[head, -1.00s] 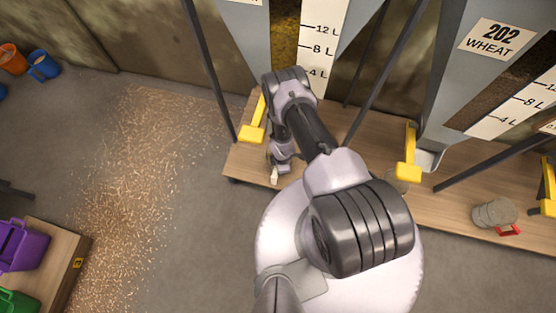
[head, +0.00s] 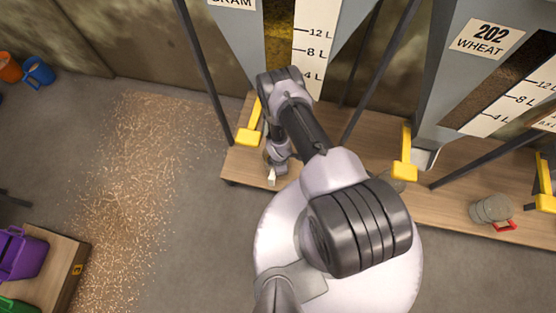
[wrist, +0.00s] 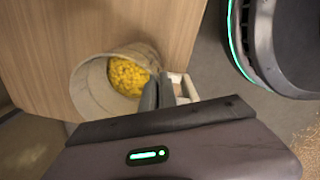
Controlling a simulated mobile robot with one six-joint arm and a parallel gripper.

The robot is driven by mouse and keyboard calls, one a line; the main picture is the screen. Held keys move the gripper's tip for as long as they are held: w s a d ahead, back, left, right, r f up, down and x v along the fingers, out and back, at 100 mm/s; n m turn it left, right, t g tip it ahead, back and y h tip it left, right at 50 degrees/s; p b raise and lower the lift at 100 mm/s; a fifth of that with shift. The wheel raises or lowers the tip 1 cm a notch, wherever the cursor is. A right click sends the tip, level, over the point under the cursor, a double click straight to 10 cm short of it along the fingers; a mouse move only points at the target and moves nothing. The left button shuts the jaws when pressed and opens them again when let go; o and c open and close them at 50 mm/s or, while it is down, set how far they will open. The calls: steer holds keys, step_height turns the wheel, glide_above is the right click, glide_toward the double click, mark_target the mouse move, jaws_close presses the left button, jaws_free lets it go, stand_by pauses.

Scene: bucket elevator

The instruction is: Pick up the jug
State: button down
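A pale grey-beige jug (wrist: 92,88) with yellow grain in it shows in the wrist view, on the wooden shelf. Its whitish handle (wrist: 184,84) is on the right side. My gripper (wrist: 158,90) is at the jug's right side, its two grey fingers close together between the rim and the outer part of the handle. I cannot tell whether they are closed on the handle. In the head view my arm mostly hides this jug, and a small pale piece (head: 271,177) shows by my gripper.
Another grey jug (head: 490,209) with a red handle stands farther right on the shelf (head: 450,205). Yellow levers (head: 404,168) and dark slanted posts (head: 205,75) stand around the hoppers. Buckets (head: 38,72) and a purple bin (head: 22,257) are at left. Spilled grain covers the floor.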

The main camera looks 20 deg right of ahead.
step_height(320, 180, up, 3)
steer(key=shift+r+p, duration=0.1)
steer(key=shift+p, duration=0.75)
steer(key=s+d+p, duration=0.4)
steer(key=s+d, duration=0.4)
steer(key=s, duration=0.5)
steer(key=shift+s+d+r+p, duration=0.2)
steer(key=shift+d+r+p, duration=0.15)
steer(key=shift+r+p, duration=0.05)
steer(key=shift+w, duration=0.1)
